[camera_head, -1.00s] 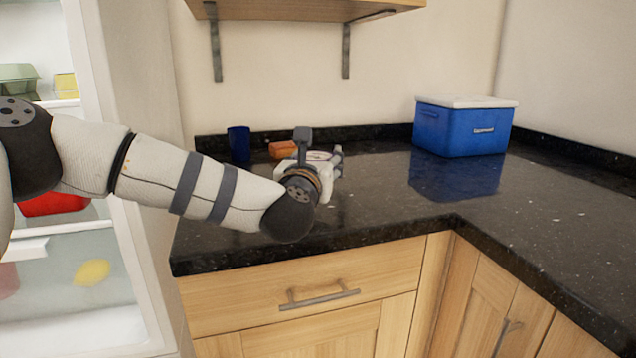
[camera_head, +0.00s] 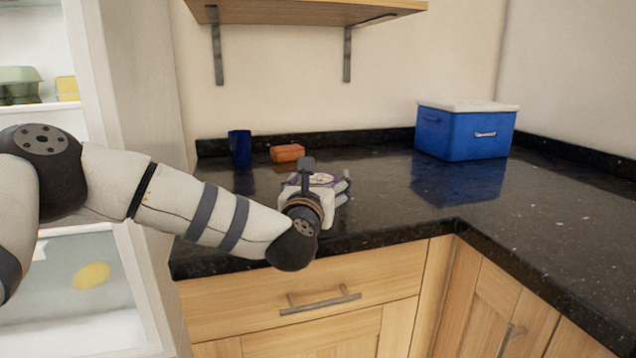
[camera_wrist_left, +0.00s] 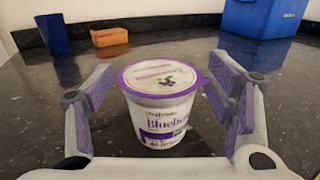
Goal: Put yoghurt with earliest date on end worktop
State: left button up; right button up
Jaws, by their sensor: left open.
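A white and purple blueberry yoghurt pot (camera_wrist_left: 160,118) with a purple-rimmed lid stands upright on the dark granite worktop (camera_head: 400,205). In the head view its lid (camera_head: 319,180) shows just beyond my left wrist. My left gripper (camera_wrist_left: 163,75) is open, with one finger on each side of the pot and a visible gap on both sides. It also shows in the head view (camera_head: 320,183), where the wrist hides most of the pot. No date is readable on the pot. My right gripper is not in view.
A blue cup (camera_head: 240,148) and an orange-brown block (camera_head: 287,153) stand near the back wall. A blue cool box (camera_head: 463,132) with a white lid is at the corner. The open fridge (camera_head: 90,250) is at left. The worktop to the right is clear.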

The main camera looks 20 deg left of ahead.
pick_arm(q)
jog(key=shift+r, duration=0.25)
jog(key=s, duration=0.4)
jog(key=s+d, duration=0.1)
jog(key=s, duration=0.7)
jog(key=shift+d+f+p, duration=0.1)
jog(key=shift+d+p, duration=0.25)
jog(key=shift+d, duration=0.05)
jog(key=shift+w, duration=0.1)
